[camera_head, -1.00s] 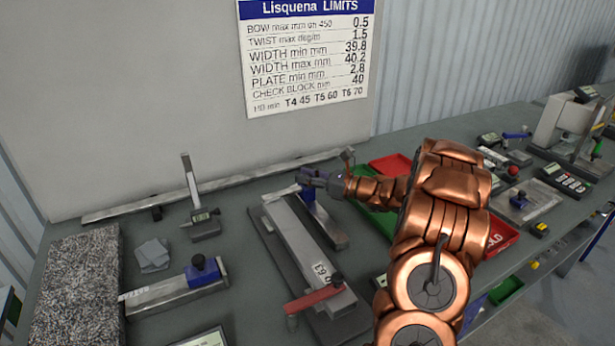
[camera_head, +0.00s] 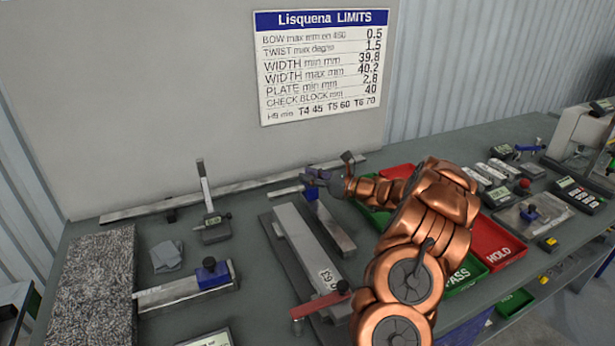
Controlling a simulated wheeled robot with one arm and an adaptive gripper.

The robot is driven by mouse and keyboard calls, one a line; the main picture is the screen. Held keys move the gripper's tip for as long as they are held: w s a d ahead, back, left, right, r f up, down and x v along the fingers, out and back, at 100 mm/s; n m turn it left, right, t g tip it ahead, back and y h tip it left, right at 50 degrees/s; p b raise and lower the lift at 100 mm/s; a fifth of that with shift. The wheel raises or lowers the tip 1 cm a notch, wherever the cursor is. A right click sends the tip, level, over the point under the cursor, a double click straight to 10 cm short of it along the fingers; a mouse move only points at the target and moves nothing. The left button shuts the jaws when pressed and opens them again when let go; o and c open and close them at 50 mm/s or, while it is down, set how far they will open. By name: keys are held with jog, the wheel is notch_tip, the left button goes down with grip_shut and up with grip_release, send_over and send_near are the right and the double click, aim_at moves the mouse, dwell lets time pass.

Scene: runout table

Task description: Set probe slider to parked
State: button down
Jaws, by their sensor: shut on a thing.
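The probe slider seems to be the small blue block (camera_head: 311,194) at the far end of a grey steel bar (camera_head: 334,230), behind the long aluminium profile (camera_head: 305,245). My gripper (camera_head: 318,178), at the end of my copper-coloured arm, is at the top of this block and shut on it. The fingers partly hide the block, and their exact contact is too small to make out. A thin light rod (camera_head: 287,191) sticks out to the left of the block. No parked mark is readable.
Another blue block (camera_head: 212,273) sits on a steel bar at the front left. A red clamp-like bar (camera_head: 320,305) crosses the profile's near end. A height gauge (camera_head: 213,225) stands behind left. Green PASS (camera_head: 462,277) and red HOLD (camera_head: 497,245) trays lie right of my arm.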

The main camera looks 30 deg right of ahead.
jog(key=shift+w+r, duration=0.15)
jog(key=shift+r, duration=0.05)
jog(key=c, duration=1.3)
grip_release()
jog(key=shift+o, duration=0.9)
jog(key=shift+w+f, duration=0.1)
jog(key=shift+w, duration=0.05)
jog(key=shift+o, duration=1.3)
jog(key=shift+f, duration=0.1)
jog(key=v, duration=1.2)
